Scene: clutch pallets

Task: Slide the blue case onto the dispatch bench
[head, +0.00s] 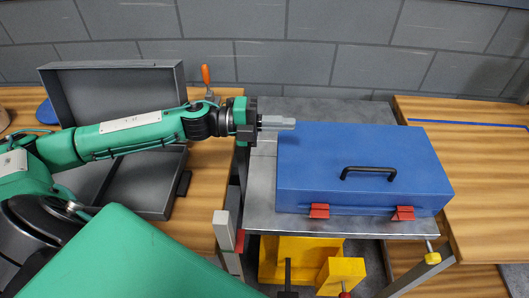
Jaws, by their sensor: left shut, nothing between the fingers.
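The blue case (330,160) lies flat on a grey metal table (262,205), its black handle and two red latches facing the front. It fills most of the tabletop's middle and right. My left gripper (292,124) is shut and empty. Its fingertips point right at the case's back left corner and overlap its edge in the head view; I cannot tell whether they touch it. A wooden bench (490,190) with a blue line stands right of the metal table, and another wooden bench (212,170) stands left. Nothing visible labels either as the dispatch bench. My right gripper is out of view.
An open grey case (120,85) and an orange-handled tool (206,75) sit on the left bench. Yellow parts (300,255) show beneath the metal table. A grey block wall (330,55) stands behind. The visible right bench top is clear apart from its blue line.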

